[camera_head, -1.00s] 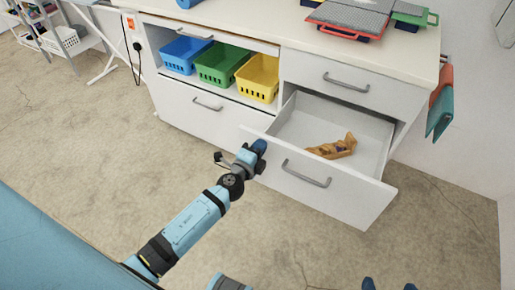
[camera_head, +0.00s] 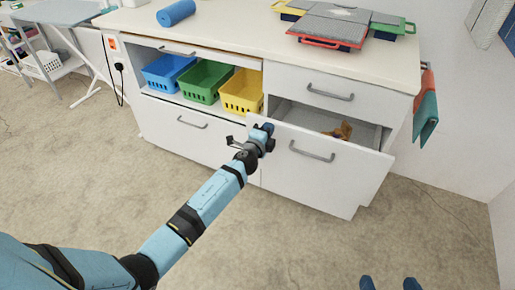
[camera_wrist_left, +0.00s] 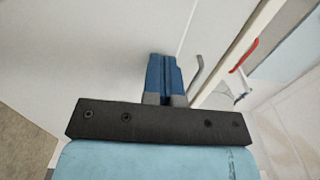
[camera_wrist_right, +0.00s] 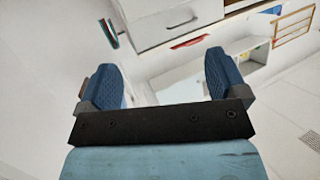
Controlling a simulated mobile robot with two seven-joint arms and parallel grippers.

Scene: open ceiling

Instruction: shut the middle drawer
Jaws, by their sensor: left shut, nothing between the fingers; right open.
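The drawer (camera_head: 315,168) is a white drawer with a grey bar handle (camera_head: 311,152), at the right of the white cabinet, below a closed top drawer (camera_head: 335,92). It stands partly out, and a brown item (camera_head: 341,130) lies inside it. My left gripper (camera_head: 266,129) is shut and empty at the left end of the drawer front, close against it. In the left wrist view its blue fingers (camera_wrist_left: 164,80) are together before a white panel, with a grey handle to their right.
Blue, green (camera_head: 204,81) and yellow baskets stand on an open shelf left of the drawer. The countertop (camera_head: 240,35) holds a blue roll (camera_head: 176,13) and grey devices. Cloths (camera_head: 425,108) hang at the right end. The floor in front is clear.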

